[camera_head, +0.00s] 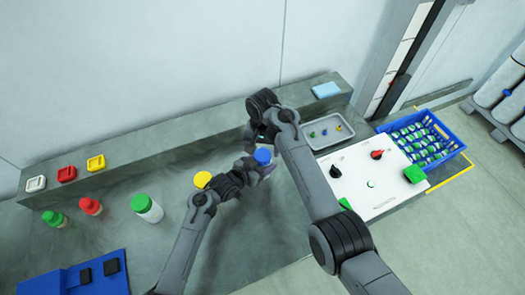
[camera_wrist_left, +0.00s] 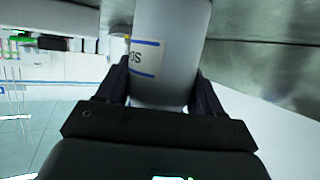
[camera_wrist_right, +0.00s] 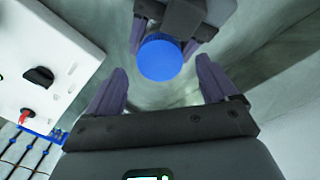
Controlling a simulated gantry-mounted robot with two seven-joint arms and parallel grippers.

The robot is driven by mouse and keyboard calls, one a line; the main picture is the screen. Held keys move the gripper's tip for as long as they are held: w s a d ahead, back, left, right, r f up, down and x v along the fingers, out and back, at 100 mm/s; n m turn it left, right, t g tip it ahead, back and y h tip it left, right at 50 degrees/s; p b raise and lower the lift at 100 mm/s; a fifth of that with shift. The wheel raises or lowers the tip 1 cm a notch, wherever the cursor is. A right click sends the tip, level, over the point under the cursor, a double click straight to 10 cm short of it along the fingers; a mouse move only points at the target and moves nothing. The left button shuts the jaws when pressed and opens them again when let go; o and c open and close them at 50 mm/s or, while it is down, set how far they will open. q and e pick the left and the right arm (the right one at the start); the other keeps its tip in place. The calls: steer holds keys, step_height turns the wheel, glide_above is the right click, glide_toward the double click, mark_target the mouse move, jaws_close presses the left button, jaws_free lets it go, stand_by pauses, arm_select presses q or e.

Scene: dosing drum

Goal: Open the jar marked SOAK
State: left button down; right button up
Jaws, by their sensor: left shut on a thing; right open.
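A white jar with a blue lid (camera_head: 262,156) stands out near the middle of the head view. My left gripper (camera_head: 254,170) is shut around its body (camera_wrist_left: 172,75). In the left wrist view its label is cut off and shows only letters like "SO", so the full word is not readable. My right gripper (camera_wrist_right: 162,72) is open above the jar. In the right wrist view the blue lid (camera_wrist_right: 160,58) lies between and slightly beyond the fingertips, with no visible contact. In the head view my arm partly hides the right fingers.
Jars with green (camera_head: 147,205), red (camera_head: 90,206) and yellow (camera_head: 202,179) lids stand to the left. A grey tray (camera_head: 308,140) holds small pieces. A white panel with knobs (camera_head: 365,195) and a blue bottle crate (camera_head: 462,146) are right. A blue holder (camera_head: 45,285) lies front left.

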mark_target(262, 155)
steer(key=shift+r, duration=0.65)
steer(key=shift+c, duration=0.4)
steer(key=shift+d+r+m, duration=0.15)
steer(key=shift+m, duration=0.55)
steer(key=r+m, duration=0.1)
steer(key=m, duration=0.2)
steer(key=shift+d+r, duration=0.2)
steer(key=shift+a+r+m, duration=0.2)
steer(key=shift+r+m, duration=0.35)
steer(key=shift+m, duration=0.65)
steer(key=shift+a+f, duration=0.15)
steer(key=shift+f, duration=3.5)
steer(key=shift+c, duration=0.5)
steer(key=c, duration=1)
steer(key=n, duration=0.6)
steer(key=shift+n, duration=0.4)
